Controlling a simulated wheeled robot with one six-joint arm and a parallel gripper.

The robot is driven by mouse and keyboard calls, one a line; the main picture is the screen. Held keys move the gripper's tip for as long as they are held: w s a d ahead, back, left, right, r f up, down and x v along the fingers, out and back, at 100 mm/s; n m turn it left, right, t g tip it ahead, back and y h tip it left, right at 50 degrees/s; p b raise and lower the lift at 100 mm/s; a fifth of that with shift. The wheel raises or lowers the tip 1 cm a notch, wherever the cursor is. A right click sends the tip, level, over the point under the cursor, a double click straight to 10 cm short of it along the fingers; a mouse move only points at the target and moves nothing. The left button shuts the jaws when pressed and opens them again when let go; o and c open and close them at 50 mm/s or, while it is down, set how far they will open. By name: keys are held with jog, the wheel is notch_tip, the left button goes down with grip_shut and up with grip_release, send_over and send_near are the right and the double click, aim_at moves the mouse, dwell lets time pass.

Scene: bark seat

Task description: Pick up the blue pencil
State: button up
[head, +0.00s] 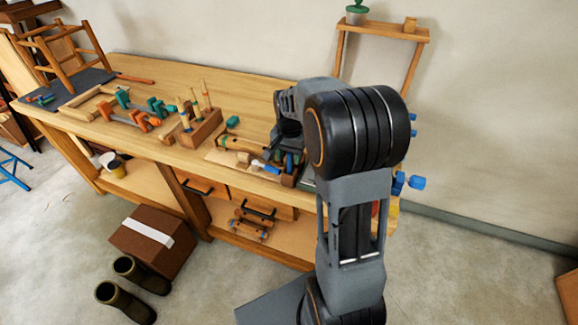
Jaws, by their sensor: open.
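I cannot make out a blue pencil for certain. A small blue and white item (265,167) lies on the workbench (180,75) near its front edge, too small to identify. My arm rises in front of the bench's right part, and its end reaches down over the bench. My gripper (287,135) shows only in part there, just above and to the right of the blue and white item. It is open, with nothing visibly held. My arm's dark elbow hides the bench behind it.
A wooden block with upright tools (201,128) stands left of my gripper. Green and orange clamps (140,115) and a small stool (62,55) are farther left. A cardboard box (152,240) and boots (125,305) stand on the floor. The bench's back middle is clear.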

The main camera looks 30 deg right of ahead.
jog(key=shift+f, duration=0.35)
grip_shut()
dwell(0.3)
